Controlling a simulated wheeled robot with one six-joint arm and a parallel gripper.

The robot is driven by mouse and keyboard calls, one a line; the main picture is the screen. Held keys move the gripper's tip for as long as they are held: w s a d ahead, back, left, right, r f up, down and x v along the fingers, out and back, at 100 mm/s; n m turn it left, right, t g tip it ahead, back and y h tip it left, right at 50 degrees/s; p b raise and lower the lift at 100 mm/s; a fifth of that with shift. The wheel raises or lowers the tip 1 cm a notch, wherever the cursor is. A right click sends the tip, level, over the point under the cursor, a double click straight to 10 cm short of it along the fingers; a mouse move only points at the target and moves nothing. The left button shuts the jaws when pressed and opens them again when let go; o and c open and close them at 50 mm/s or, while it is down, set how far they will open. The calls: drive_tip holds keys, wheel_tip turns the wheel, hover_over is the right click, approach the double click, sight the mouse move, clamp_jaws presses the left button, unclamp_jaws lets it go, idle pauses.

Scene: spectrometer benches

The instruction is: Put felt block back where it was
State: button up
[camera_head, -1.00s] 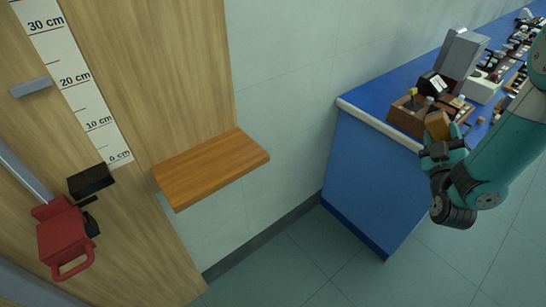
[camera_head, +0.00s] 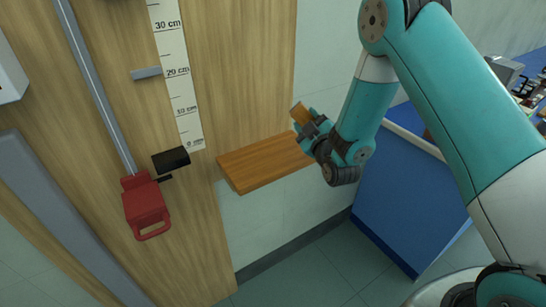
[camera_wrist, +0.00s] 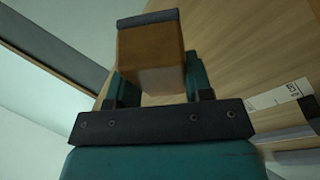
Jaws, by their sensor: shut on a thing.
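My gripper (camera_head: 305,122) is shut on the felt block (camera_head: 299,111), an orange-brown block. In the head view the block is held up near the right end of the wooden shelf (camera_head: 262,164), apart from it as far as I can tell. In the wrist view the felt block (camera_wrist: 152,58) sits between the two teal fingers (camera_wrist: 152,85), with a dark grey strip along its far edge. The shelf's top looks bare. The right end of the shelf is partly behind my gripper.
A wooden panel carries a centimetre scale (camera_head: 178,75), a grey tab (camera_head: 147,73), a black block (camera_head: 171,160) and a red handled piece (camera_head: 146,208) on a metal rail. A blue bench (camera_head: 400,195) stands right, partly behind my arm. Green floor is open below the shelf.

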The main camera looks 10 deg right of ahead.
drive_tip(key=shift+w+a+r+g, duration=0.2)
drive_tip(key=shift+w+a+g, duration=0.35)
drive_tip(key=shift+w+g, duration=0.15)
drive_tip(key=shift+f, duration=0.1)
